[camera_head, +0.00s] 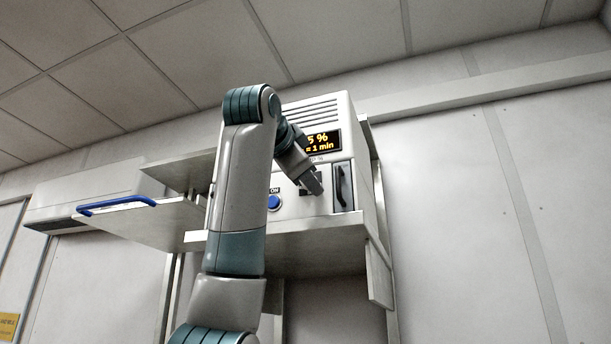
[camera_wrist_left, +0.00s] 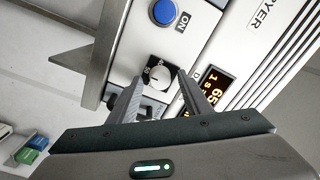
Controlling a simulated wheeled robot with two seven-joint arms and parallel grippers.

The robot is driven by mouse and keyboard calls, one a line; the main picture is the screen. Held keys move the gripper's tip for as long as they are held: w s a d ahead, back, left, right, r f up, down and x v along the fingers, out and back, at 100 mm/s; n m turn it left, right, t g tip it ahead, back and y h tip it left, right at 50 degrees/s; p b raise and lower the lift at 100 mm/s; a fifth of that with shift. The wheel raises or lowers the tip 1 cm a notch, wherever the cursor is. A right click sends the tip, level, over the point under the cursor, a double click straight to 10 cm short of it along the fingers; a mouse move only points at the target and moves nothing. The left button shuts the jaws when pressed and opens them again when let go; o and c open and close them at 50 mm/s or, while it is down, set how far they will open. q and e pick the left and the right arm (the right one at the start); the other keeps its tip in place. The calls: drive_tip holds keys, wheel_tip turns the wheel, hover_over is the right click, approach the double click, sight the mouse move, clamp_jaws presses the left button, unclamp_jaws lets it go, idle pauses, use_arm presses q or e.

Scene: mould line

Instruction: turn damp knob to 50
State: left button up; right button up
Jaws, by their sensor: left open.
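The damp knob (camera_wrist_left: 158,72) is a light round dial on a dark scale plate on the white machine's front, in the left wrist view. My left gripper (camera_wrist_left: 160,80) is open, with one finger on each side of the knob's near edge; I cannot tell whether they touch it. In the head view my left gripper (camera_head: 314,184) is at the panel and mostly hides the knob. The orange display (camera_wrist_left: 212,88) reads 65 in the wrist view; in the head view the display (camera_head: 322,142) is partly covered by my arm. My right gripper is not in view.
A blue button (camera_wrist_left: 164,12) marked ON sits beside the knob. A dark vertical handle (camera_head: 343,186) is right of my gripper on the machine (camera_head: 362,170). A flat panel with a blue handle (camera_head: 117,205) juts out at left. Free wall lies to the right.

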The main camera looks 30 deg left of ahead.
use_arm(q)
drive_tip(key=b+v, duration=0.7)
drive_tip(key=v, duration=1)
drive_tip(key=shift+s+d, duration=0.2)
